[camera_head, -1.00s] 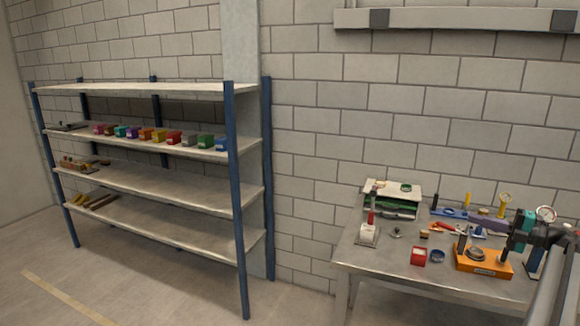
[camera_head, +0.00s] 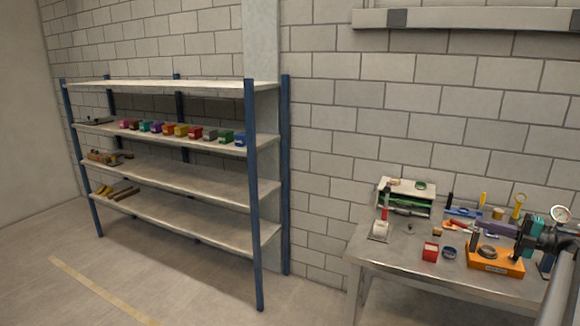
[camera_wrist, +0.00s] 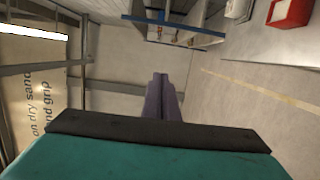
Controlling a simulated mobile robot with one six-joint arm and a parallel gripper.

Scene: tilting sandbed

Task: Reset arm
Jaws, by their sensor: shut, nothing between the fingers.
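My gripper (camera_head: 481,226) is at the right of the head view, above the metal workbench (camera_head: 375,256). Its purple fingers point left from a teal and dark body. In the wrist view my gripper (camera_wrist: 160,78) shows two purple fingers together, with nothing between them. The part of my arm beyond the wrist leaves the head view at the right edge.
Near my gripper on the bench are an orange block (camera_head: 494,262) with a ring-shaped part, a red box (camera_head: 430,252), a blue ring (camera_head: 449,253) and a green-and-white organizer (camera_head: 406,198). A blue-post shelf (camera_head: 253,200) with coloured bins stands left. Floor before it is clear.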

